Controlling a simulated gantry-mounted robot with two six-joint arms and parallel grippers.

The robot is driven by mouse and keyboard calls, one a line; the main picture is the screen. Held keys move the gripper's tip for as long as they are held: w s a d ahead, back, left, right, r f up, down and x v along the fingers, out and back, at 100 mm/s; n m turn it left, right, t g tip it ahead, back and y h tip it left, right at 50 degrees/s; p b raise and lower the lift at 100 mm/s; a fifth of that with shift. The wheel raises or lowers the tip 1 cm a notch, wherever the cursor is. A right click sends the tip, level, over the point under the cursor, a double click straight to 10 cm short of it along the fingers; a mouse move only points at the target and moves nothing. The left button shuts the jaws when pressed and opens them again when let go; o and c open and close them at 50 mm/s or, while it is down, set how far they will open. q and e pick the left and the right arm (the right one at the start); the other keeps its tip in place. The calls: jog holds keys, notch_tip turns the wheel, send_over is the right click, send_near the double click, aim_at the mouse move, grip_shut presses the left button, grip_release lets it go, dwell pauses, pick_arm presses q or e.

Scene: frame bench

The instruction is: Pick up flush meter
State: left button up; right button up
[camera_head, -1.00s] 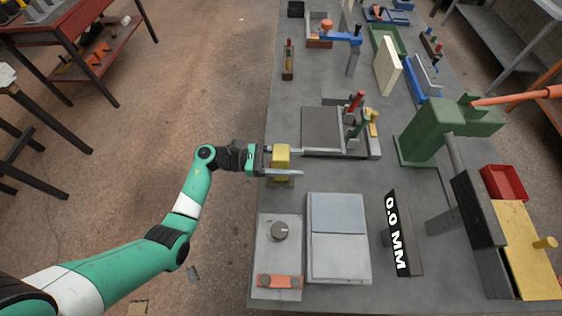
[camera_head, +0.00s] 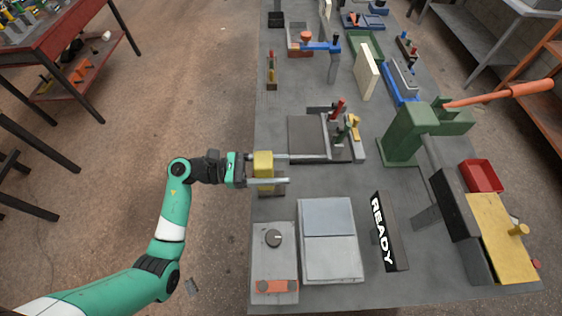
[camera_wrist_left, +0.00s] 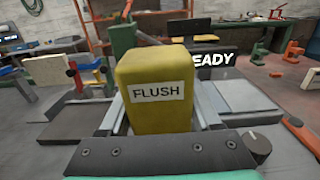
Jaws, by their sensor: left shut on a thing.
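The flush meter is a yellow block (camera_head: 263,166) near the left edge of the grey bench. In the left wrist view the yellow block (camera_wrist_left: 155,92) fills the middle, upright, with a white label reading FLUSH. My left gripper (camera_head: 278,169) reaches in from the left and is shut on the block, one finger on each side. Its fingers also show in the left wrist view beside the block. A small dark base (camera_head: 270,189) lies below the block; I cannot tell if they touch. My right gripper is not in view.
A black display (camera_head: 385,232) reading READY stands to the right. A grey panel box (camera_head: 331,270) and a knob unit (camera_head: 273,262) lie in front. A flat plate fixture (camera_head: 307,138) with colored handles is behind. A green lever press (camera_head: 405,135) stands farther right.

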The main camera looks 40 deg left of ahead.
pick_arm(q)
jog(key=s+d+r+p, duration=0.2)
jog(key=s+d+r, duration=0.2)
jog(key=s, duration=0.5)
jog(key=shift+s+d+r, duration=0.2)
jog(key=shift+d+r, duration=0.1)
jog(key=shift+r, duration=0.55)
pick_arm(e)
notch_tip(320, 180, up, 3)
